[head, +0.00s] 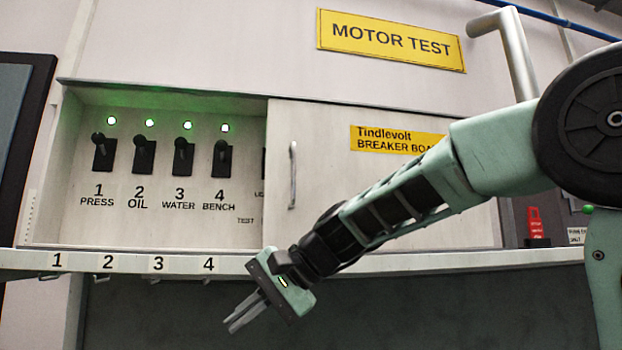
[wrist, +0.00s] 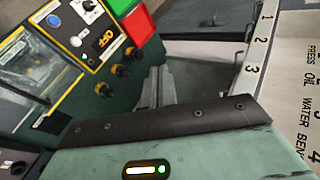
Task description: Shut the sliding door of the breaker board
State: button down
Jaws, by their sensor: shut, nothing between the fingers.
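The breaker board (head: 75,160) is a pale cabinet on the wall. Its sliding door (head: 330,225) stands at the right side, so the left part is uncovered. The door has a vertical metal handle (head: 292,175) near its left edge and a yellow label (head: 385,138) partly behind my arm. The open part shows several black switches (head: 143,155) under lit green lamps; another at the door's edge is mostly hidden. My gripper (head: 232,325) is shut and empty, pointing down and left below the handle, clear of the door. Its fingers also show in the wrist view (wrist: 155,85).
A pale ledge (head: 130,262) with numbers runs under the board, with small hooks below it. My arm crosses in front of the door's lower right. A yellow motor test sign (head: 390,40) hangs above. The wrist view shows a green panel with knobs (wrist: 103,88).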

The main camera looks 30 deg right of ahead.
jog(key=w+d+r+m+t+b, duration=0.25)
jog(key=d+r+m+t, duration=0.2)
jog(key=d+r, duration=0.8)
jog(key=m+t, duration=0.3)
jog(key=t, duration=0.4)
send_near(308, 147)
jog(key=shift+n, duration=0.25)
jog(key=p+x, duration=0.2)
jog(key=f+p+x, duration=0.1)
jog(key=p+x, duration=0.1)
jog(key=shift+w+a+r, duration=0.1)
jog(key=shift+w+a, duration=0.15)
jog(key=shift+w, duration=0.1)
jog(key=shift+w+a+r+p, duration=0.1)
jog(key=shift+w+a+p, duration=0.2)
jog(key=shift+a, duration=0.25)
jog(key=shift+w+a+r+p, duration=0.1)
jog(key=shift+w+a+p, duration=0.15)
jog(key=shift+a, duration=0.35)
jog(key=shift+w+a, duration=0.3)
jog(key=shift+a, duration=0.4)
jog(key=shift+a, duration=0.1)
